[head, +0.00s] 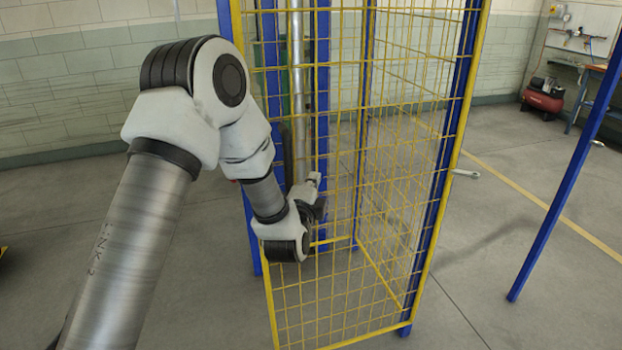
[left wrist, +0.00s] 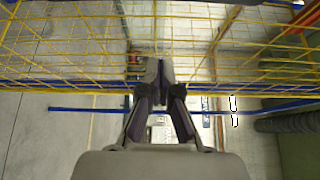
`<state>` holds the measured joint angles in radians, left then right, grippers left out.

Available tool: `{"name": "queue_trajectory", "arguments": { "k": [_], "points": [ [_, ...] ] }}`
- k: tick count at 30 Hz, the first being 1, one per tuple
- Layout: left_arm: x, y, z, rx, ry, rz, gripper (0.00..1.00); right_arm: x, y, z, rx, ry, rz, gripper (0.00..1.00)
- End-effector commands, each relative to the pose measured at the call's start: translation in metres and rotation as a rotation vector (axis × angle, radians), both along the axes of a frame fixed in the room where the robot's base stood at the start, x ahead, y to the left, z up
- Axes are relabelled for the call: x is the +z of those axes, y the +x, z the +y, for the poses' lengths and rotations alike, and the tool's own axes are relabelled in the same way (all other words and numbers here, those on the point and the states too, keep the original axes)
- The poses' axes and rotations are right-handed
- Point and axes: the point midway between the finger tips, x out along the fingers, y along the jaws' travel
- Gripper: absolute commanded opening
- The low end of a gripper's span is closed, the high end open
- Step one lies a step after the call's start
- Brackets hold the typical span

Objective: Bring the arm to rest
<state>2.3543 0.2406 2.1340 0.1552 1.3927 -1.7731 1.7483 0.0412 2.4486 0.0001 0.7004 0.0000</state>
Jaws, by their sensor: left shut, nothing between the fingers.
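My left arm reaches in from the left of the head view, with the upper link rising and the forearm bent down toward the cage. My left gripper (head: 316,207) is small and dark at the end of the wrist, beside the yellow mesh. In the left wrist view the fingers of the gripper (left wrist: 160,76) come together, with nothing seen between them. The finger tips overlap the mesh in that view, and I cannot tell if they touch it. My right gripper is not in view. No sling bag can be made out.
A cage of yellow mesh (head: 405,140) with blue posts stands right by the left arm. A separate blue post (head: 565,190) leans across the right side. A red compressor (head: 542,98) stands by the far wall. The grey floor between cage and right post is open.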

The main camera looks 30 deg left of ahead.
Motion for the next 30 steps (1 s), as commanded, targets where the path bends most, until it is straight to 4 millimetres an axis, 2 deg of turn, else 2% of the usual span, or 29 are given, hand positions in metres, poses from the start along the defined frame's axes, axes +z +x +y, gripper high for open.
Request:
{"name": "queue_trajectory", "arguments": {
  "k": [1,6,9,14,17,20,23,24,26,27,29,30],
  "points": [
    [-0.005,-0.013,-0.005,-0.001,0.0,0.001,0.0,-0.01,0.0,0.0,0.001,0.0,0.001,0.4],
    [-0.002,-0.044,-0.015,0.0,-0.001,0.0,0.0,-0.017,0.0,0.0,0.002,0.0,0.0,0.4],
    [-0.001,-0.052,-0.017,0.0,-0.001,-0.001,0.0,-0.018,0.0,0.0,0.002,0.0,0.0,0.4],
    [0.0,-0.053,-0.018,0.0,-0.001,-0.001,0.0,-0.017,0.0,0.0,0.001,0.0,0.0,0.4],
    [-0.011,-0.054,-0.018,0.0,0.0,0.02,0.0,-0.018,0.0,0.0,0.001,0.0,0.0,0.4],
    [-0.054,-0.06,-0.022,-0.009,0.009,0.106,0.0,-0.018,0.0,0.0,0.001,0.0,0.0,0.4],
    [-0.128,-0.08,-0.033,-0.039,0.026,0.264,0.0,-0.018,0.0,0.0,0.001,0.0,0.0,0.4],
    [-0.162,-0.094,-0.039,-0.059,0.018,0.346,0.0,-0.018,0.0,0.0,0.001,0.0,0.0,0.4],
    [-0.21,-0.118,-0.049,-0.082,-0.046,0.468,0.0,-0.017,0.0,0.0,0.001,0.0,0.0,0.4],
    [-0.24,-0.138,-0.056,-0.084,-0.116,0.546,0.0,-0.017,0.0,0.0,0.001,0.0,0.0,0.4],
    [-0.283,-0.172,-0.067,-0.067,-0.246,0.665,0.0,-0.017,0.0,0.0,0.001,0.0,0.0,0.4],
    [-0.308,-0.197,-0.074,-0.037,-0.348,0.745,0.0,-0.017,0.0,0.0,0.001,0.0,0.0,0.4]
  ]
}}
